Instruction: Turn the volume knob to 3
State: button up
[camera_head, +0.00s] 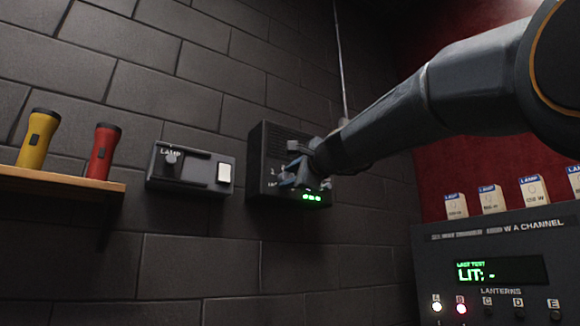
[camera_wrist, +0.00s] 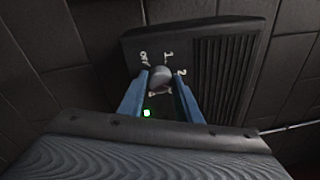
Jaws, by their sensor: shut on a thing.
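A dark wall box (camera_head: 262,140) with a slatted speaker side and an aerial is mounted on the brick wall. In the wrist view the box (camera_wrist: 150,48) carries a round grey volume knob (camera_wrist: 160,76). White marks OFF, 1 and 2 ring the knob; a further mark below it is partly hidden and unclear. My gripper (camera_head: 298,172) is at the box's front. In the wrist view its blue fingers (camera_wrist: 160,82) are shut on the knob, one on each side. The knob's pointer is not clear. A green light shows at the box's lower edge.
A lamp panel (camera_head: 163,178) with a knob and white switch is left of the box. A shelf (camera_head: 60,184) holds yellow and red torches. A dimmer console (camera_head: 440,252) at lower right reads "LIT: -", with lamp cartons above it.

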jog(key=m+p, duration=0.4)
jog(key=shift+r+h, duration=0.3)
jog(key=shift+f+m+g+p, duration=0.1)
jog(key=shift+m+g+p, duration=0.2)
jog(key=shift+m+p, duration=0.5)
jog(key=o, duration=1)
jog(key=shift+o, duration=0.2)
jog(key=b+v, duration=0.2)
jog(key=v, duration=0.6)
